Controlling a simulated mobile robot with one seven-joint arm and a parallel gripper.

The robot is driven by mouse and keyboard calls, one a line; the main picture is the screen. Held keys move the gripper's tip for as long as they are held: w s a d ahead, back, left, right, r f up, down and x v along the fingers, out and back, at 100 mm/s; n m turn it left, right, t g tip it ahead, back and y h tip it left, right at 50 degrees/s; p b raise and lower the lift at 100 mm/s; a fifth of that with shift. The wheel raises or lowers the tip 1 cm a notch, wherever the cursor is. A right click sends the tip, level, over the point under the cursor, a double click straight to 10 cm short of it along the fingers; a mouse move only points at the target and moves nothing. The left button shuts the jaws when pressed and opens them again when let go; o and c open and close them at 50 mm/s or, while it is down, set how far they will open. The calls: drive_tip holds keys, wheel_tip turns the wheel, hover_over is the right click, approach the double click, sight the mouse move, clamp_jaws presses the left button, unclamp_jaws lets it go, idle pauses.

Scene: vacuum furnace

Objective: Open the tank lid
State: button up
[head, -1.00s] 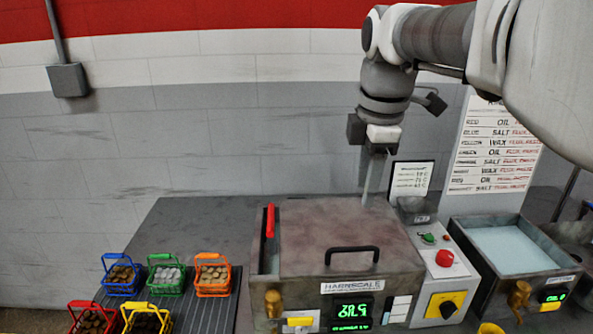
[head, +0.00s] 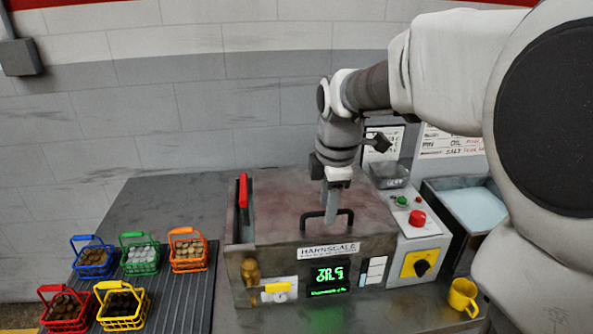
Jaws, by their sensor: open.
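The tank (head: 315,262) is a box with a brown-grey lid (head: 285,195) lying closed on top. The lid has a black handle (head: 305,216) near its front edge. A label reading HARNSCALE and a green display (head: 328,277) are on the front. My gripper (head: 330,212) points down over the front of the lid, at the handle. Its fingers overlap the handle bar in the picture, and I cannot tell if they touch it. My gripper is open and holds nothing.
A red bar (head: 243,190) stands at the tank's left side. Several coloured baskets of small parts (head: 140,256) sit on a ribbed mat at left. At right are a control box (head: 418,228), an open tank (head: 470,208) and a yellow mug (head: 462,296).

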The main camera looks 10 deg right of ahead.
clamp_jaws()
idle(1.4)
